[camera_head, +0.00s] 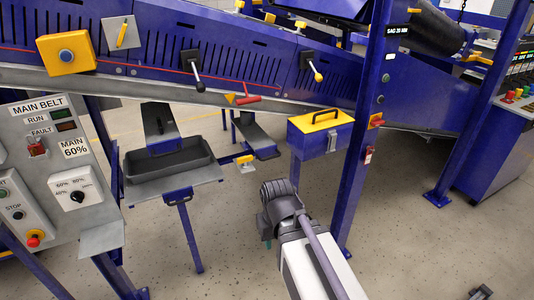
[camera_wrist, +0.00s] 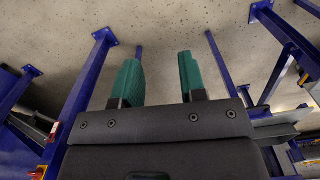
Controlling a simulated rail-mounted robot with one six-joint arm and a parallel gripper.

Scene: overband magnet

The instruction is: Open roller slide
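My gripper (camera_wrist: 159,62) shows two green fingers standing well apart in the wrist view, with only floor behind them and nothing held. In the head view my arm ends low in the middle, and only a sliver of green finger (camera_head: 268,243) shows below the dark wrist. A grey slanted slide plate (camera_head: 262,143) sits under the blue conveyor frame, with a yellow handle (camera_head: 245,163) beside its lower left. I cannot tell for sure whether this is the roller slide, or whether it is open. My gripper is apart from it, lower and to the right.
A dark bin (camera_head: 135,166) stands on a blue-legged stand at left. A blue toolbox (camera_head: 302,140) with a yellow lid is above my wrist. A blue post (camera_head: 368,130) rises close to its right. A control panel (camera_head: 62,170) is at far left. Floor (camera_head: 400,250) is free at right.

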